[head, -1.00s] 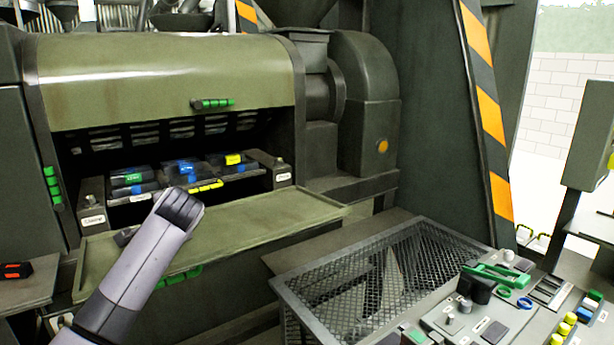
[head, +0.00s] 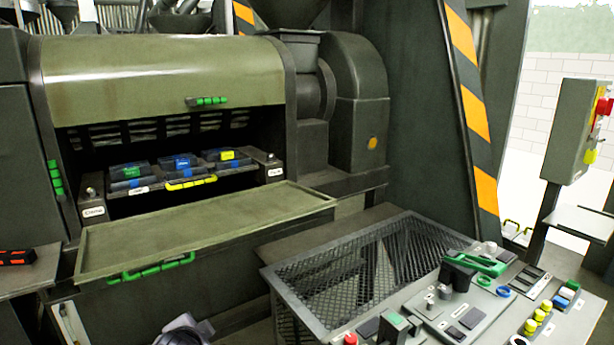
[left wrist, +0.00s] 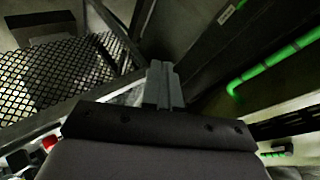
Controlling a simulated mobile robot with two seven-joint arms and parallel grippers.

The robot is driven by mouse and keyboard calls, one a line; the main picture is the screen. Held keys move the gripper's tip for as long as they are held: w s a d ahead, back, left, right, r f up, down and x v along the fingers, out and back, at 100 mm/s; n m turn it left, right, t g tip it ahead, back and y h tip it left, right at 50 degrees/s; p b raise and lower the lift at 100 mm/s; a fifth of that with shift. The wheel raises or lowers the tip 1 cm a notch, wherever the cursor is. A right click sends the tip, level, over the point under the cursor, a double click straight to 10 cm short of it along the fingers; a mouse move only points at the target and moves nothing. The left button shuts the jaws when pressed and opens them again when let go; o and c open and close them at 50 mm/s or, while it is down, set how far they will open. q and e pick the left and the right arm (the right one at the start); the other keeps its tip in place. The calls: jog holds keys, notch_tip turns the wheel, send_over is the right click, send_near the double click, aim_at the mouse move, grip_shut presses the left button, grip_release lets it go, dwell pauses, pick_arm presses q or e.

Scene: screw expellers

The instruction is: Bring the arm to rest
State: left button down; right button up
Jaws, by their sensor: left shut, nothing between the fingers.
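My left gripper (left wrist: 163,85) shows in the left wrist view, with its fingers together and nothing between them. It points at the space between a mesh cage on the left and a green handle on the right, and touches neither. In the head view only a grey piece of my left arm shows at the bottom edge, below the press's lowered flap; its fingers are hidden there. My right gripper is in neither view.
The olive press (head: 160,75) stands open with its flap (head: 200,230) lowered; a green handle (head: 150,268) is on the flap's front. A mesh cage (head: 335,285) and a control panel (head: 480,325) stand right. Black cases with coloured labels sit inside the press.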

pick_arm(q)
jog(key=s+d+f+n+h, duration=0.3)
jog(key=s+f, duration=0.8)
jog(key=s, duration=0.4)
jog(key=s+f+n+h, duration=0.1)
jog(key=s+n, duration=0.3)
jog(key=s, duration=1.1)
jog(key=shift+a+n, duration=0.2)
jog(key=shift+n, duration=0.1)
